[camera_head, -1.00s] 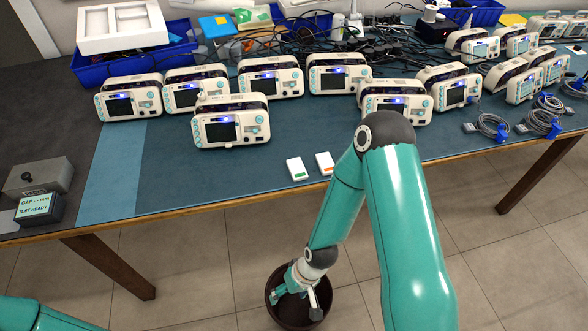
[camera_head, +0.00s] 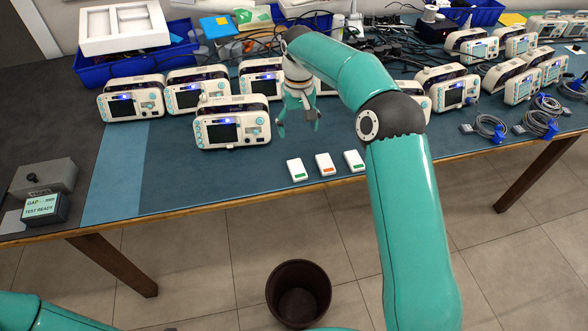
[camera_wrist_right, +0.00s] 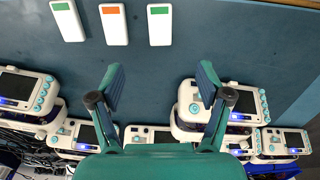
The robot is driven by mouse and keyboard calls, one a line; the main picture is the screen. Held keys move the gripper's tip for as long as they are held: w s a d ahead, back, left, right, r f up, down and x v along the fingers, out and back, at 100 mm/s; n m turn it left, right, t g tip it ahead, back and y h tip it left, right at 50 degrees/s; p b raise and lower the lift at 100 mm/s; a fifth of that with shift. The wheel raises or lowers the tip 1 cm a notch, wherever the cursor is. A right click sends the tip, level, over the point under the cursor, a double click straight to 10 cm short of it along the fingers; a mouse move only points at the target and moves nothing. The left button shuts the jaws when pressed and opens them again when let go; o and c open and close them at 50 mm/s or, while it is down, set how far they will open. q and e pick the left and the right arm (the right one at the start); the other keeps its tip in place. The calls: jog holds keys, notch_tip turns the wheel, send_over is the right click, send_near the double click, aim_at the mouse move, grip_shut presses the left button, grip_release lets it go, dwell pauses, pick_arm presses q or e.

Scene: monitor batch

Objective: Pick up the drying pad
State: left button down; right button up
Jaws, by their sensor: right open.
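Three small white flat packs lie side by side near the table's front edge. The left pack (camera_head: 297,169) and right pack (camera_head: 354,160) have green marks. The middle pack (camera_head: 325,164) has an orange mark and also shows in the wrist view (camera_wrist_right: 114,25). I cannot tell which, if any, is the drying pad. My right gripper (camera_head: 298,128) is open and empty above the table, behind the packs and right of the front monitor (camera_head: 232,126). Its two fingers are spread apart in the wrist view (camera_wrist_right: 160,82), touching nothing visible. My left gripper is out of view.
Several white monitors stand in rows on the blue-topped table (camera_head: 170,190). A dark bin (camera_head: 298,285) stands on the floor in front. Coiled cables (camera_head: 490,127) lie at right. The table's left-front area is clear.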

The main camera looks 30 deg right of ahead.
send_over(297, 167)
jog(key=f, duration=1.1)
jog(key=shift+s+p, duration=0.3)
jog(key=shift+w+f+p, duration=0.15)
jog(key=shift+f+p, duration=0.25)
jog(key=shift+f, duration=0.95)
jog(key=shift+w+f+p, duration=0.1)
jog(key=shift+f+p, duration=0.3)
jog(key=shift+f, duration=0.9)
jog(key=shift+a, duration=0.1)
jog(key=c, duration=1.2)
jog(key=shift+r, duration=0.1)
jog(key=shift+c, duration=0.2)
jog(key=shift+r, duration=0.5)
notch_tip(297, 167, up, 19)
jog(key=b, duration=0.1)
